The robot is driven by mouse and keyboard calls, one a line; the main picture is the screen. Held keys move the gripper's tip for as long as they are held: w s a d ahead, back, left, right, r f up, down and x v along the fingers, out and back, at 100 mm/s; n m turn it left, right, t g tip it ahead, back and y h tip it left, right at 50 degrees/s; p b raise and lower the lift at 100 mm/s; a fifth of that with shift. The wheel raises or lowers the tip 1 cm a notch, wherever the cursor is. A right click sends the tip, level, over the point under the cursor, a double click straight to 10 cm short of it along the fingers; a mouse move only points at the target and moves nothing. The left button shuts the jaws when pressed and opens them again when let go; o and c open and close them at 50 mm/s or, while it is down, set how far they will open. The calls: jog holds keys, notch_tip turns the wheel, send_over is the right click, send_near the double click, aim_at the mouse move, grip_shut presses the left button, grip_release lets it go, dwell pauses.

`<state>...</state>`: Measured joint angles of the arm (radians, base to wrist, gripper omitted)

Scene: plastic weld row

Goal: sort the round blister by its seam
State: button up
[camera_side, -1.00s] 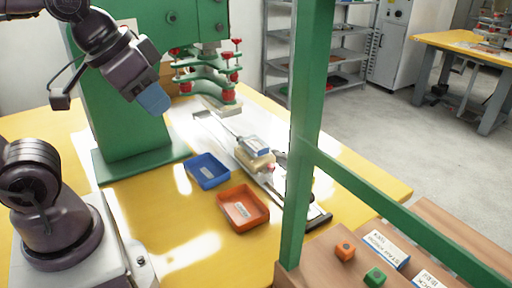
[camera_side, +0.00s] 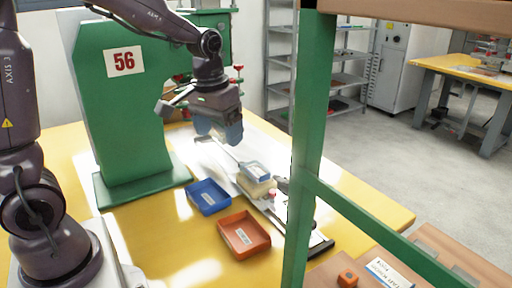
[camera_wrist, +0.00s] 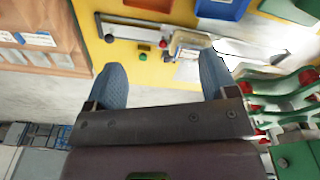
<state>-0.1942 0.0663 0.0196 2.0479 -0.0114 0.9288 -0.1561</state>
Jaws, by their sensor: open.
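A pale, clear-looking pack with a bluish top (camera_side: 256,171), which seems to be the blister, sits on a cream block (camera_side: 262,188) on the grey rail. Its seam is too small to read. The block shows near the top of the wrist view (camera_wrist: 188,42). A blue tray (camera_side: 208,197) and an orange tray (camera_side: 243,236) stand left of the rail. My gripper (camera_side: 219,132) hangs above and behind the pack, clear of it. In the wrist view its two blue fingers (camera_wrist: 162,78) are apart with nothing between them.
A green press (camera_side: 125,110) with red clamps (camera_side: 239,75) stands behind. A green post (camera_side: 307,130) and rail cross the right, hiding the rail's right side. An orange cube (camera_side: 347,278) lies on the wooden bench. Yellow table is free in front of the trays.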

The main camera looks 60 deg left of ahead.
jog(key=w+a+f+n+g, duration=0.2)
jog(key=w+a+f+n, duration=0.2)
jog(key=w+a+f, duration=0.3)
jog(key=n, duration=0.6)
send_over(256, 172)
jog(key=s, duration=0.3)
jog(key=f, duration=0.6)
jog(key=d+f, duration=0.1)
jog(key=f, duration=0.2)
jog(key=shift+f, duration=0.3)
jog(key=w, duration=0.1)
jog(key=w+r+n, duration=0.1)
jog(key=w+a+n, duration=0.1)
jog(key=shift+a+r+t, duration=0.1)
jog(key=shift+r+t, duration=0.15)
jog(key=shift+t, duration=0.15)
jog(key=shift+w+r+n, duration=0.1)
jog(key=shift+n, duration=0.4)
jog(key=shift+f+n, duration=0.25)
jog(key=shift+n, duration=0.05)
jog(key=shift+f, duration=3.3)
jog(key=c, duration=0.5)
jog(key=shift+c, duration=0.2)
